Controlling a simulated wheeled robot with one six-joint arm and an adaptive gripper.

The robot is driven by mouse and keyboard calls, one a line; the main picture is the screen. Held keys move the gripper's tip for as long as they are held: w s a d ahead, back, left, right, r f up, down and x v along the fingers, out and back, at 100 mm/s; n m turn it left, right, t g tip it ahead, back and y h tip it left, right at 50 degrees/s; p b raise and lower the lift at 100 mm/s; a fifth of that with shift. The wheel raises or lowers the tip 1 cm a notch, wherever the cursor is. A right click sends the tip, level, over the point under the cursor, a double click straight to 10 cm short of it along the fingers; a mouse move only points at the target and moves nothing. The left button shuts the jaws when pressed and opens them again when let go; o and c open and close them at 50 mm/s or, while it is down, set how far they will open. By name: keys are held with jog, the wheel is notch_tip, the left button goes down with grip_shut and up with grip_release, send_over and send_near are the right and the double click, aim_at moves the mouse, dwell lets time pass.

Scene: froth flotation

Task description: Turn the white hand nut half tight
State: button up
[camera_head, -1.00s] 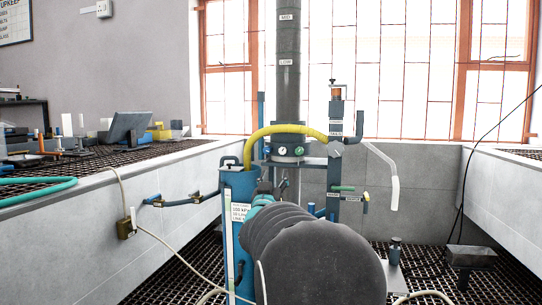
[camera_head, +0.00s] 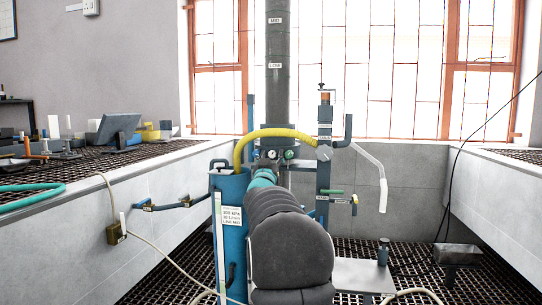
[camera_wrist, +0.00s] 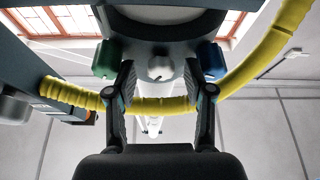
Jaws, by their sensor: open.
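The white hand nut (camera_wrist: 160,68) faces me on the underside of a round dark fitting (camera_wrist: 160,25), near the centre top of the wrist view. It has a small dark mark. My gripper (camera_wrist: 159,76) is open, with one finger on each side of the white nut. I cannot tell whether the tips are level with the nut, and no contact shows. A green nut (camera_wrist: 107,58) sits left of it and a blue nut (camera_wrist: 211,60) right of it.
A yellow hose (camera_head: 270,132) arches near the column (camera_head: 277,75); in the wrist view it (camera_wrist: 160,106) passes behind my fingers. A blue tank (camera_head: 231,225) stands left of my arm. A valve post (camera_head: 323,150) with side pipes stands right. Grating covers the floor between low walls.

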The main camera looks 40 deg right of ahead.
jog(key=shift+w, duration=0.1)
grip_shut()
jog(key=shift+m+h, duration=0.3)
jog(key=shift+m, duration=0.1)
jog(key=m+g, duration=0.1)
jog(key=m, duration=0.1)
jog(key=shift+m+h+b, duration=0.3)
jog(key=shift+b, duration=0.1)
jog(key=m+g, duration=0.1)
jog(key=m, duration=0.1)
jog(key=m+g+h, duration=0.1)
jog(key=m, duration=0.2)
jog(key=shift+w+r+g, duration=0.1)
jog(key=shift+r+g, duration=0.1)
jog(key=shift+g, duration=0.2)
jog(key=m+g+p, duration=0.1)
jog(key=m, duration=0.1)
jog(key=m+g, duration=0.1)
jog(key=m, duration=0.2)
jog(key=shift+a+r+h+p, duration=0.1)
jog(key=shift+r+h+p, duration=0.05)
jog(key=shift+h+p, duration=0.25)
jog(key=shift+m+g+y+p, duration=0.3)
jog(key=shift+m+g+p, duration=0.75)
jog(key=shift+m, duration=1.25)
jog(key=shift+g, duration=0.25)
